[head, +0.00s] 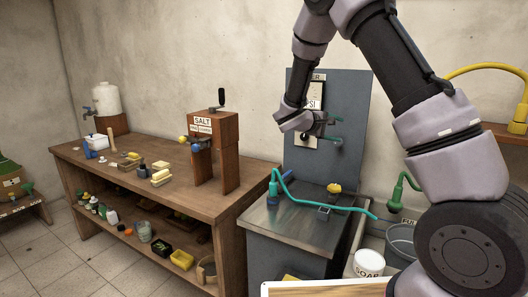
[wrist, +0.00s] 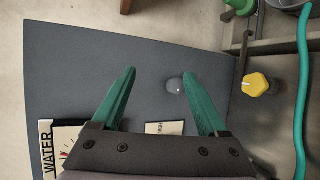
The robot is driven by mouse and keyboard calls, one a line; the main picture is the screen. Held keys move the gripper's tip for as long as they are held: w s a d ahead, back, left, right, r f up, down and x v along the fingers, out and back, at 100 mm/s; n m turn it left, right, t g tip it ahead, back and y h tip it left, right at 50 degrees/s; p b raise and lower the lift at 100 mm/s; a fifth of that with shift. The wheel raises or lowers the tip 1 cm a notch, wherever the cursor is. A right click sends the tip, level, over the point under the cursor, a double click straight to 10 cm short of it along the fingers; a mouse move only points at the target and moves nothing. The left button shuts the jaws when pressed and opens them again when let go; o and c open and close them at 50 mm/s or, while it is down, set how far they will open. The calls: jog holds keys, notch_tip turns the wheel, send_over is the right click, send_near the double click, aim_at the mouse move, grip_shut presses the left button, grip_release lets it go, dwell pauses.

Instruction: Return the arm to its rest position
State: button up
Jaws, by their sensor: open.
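My gripper (head: 338,129) is in front of the upright grey panel (head: 354,88) in the head view, with its teal fingers pointing right. In the wrist view my gripper (wrist: 159,74) is open, with two teal fingers spread wide and nothing held between them. My arm comes down from the upper right of the head view and partly covers the gauge plate (head: 316,90).
A grey metal counter (head: 290,240) stands below the panel, with a yellow knob (head: 334,188) and a teal hose (head: 320,207). A wooden workbench (head: 130,190) with the SALT dispenser (head: 225,150) stands left. A SOAP tub (head: 369,263) stands at the lower right.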

jog(key=s+d+r+m+g+y, duration=0.3)
jog(key=s+r+m, duration=0.1)
jog(key=s, duration=0.5)
jog(key=s+d+r+m+g+y, duration=0.2)
jog(key=s+d+r+m, duration=0.15)
jog(key=s, duration=0.45)
jog(key=s+a+r+m+t+y, duration=0.2)
jog(key=s+a+r+y, duration=0.2)
jog(key=s, duration=0.4)
jog(key=s+a+r+m+t+y, duration=0.2)
jog(key=s+a+r+m+y, duration=0.1)
jog(key=s, duration=0.6)
jog(key=shift+s+a+r+y, duration=0.3)
jog(key=shift+a+r+y, duration=0.35)
jog(key=shift+a+y, duration=0.3)
